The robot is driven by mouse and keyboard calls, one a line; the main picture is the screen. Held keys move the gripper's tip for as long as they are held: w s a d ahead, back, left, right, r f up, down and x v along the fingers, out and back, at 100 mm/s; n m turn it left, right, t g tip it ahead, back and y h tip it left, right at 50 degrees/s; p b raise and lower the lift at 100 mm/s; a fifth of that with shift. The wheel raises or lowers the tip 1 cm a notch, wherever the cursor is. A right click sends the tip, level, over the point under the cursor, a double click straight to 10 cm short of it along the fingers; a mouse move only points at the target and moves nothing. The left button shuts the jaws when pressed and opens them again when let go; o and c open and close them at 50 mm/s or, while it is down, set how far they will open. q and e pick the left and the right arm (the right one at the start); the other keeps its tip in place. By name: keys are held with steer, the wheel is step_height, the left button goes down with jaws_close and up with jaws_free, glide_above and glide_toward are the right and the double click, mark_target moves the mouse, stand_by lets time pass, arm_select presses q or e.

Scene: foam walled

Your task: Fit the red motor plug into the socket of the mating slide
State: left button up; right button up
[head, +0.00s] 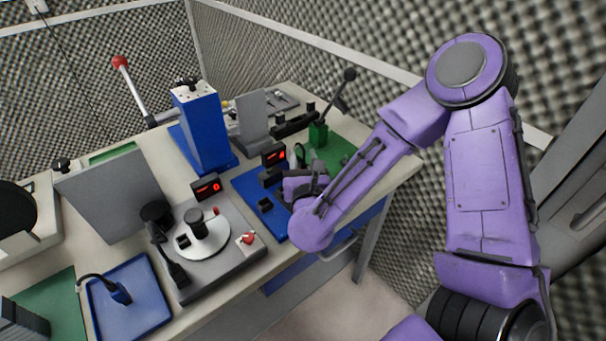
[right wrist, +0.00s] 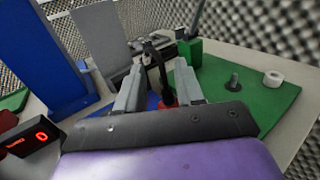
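My right gripper (head: 297,172) is low over the blue mat (head: 257,200) at the near right of the bench. In the right wrist view its two grey fingers (right wrist: 158,82) stand apart, with a black cable and a small red part (right wrist: 168,98) between them. The red part looks like the motor plug; its lower end is hidden by the gripper body. A gap shows on the left of it, and I see no firm grip. The mating slide is probably the black rail assembly (head: 293,124) beside the green block; its socket cannot be made out. My left gripper is out of view.
A blue press (head: 203,130) with a red-ball lever stands behind. A grey station (head: 222,262) with a turntable is left of the mat. Black displays (head: 207,187) stand between. A green mat (right wrist: 258,98) with a peg and white ring lies right. Foam walls enclose the bench.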

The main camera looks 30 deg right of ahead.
steer(key=p+x, duration=0.1)
steer(key=x, duration=0.1)
steer(key=shift+w+d+r, duration=0.1)
steer(key=shift+w+d, duration=0.15)
steer(key=shift+d, duration=0.1)
steer(key=shift+w+d+f, duration=0.15)
steer(key=shift+w+f, duration=0.05)
steer(key=shift+w, duration=0.05)
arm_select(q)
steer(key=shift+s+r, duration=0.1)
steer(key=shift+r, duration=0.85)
arm_select(e)
jaws_close()
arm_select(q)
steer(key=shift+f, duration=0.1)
arm_select(e)
steer(key=shift+r, duration=0.15)
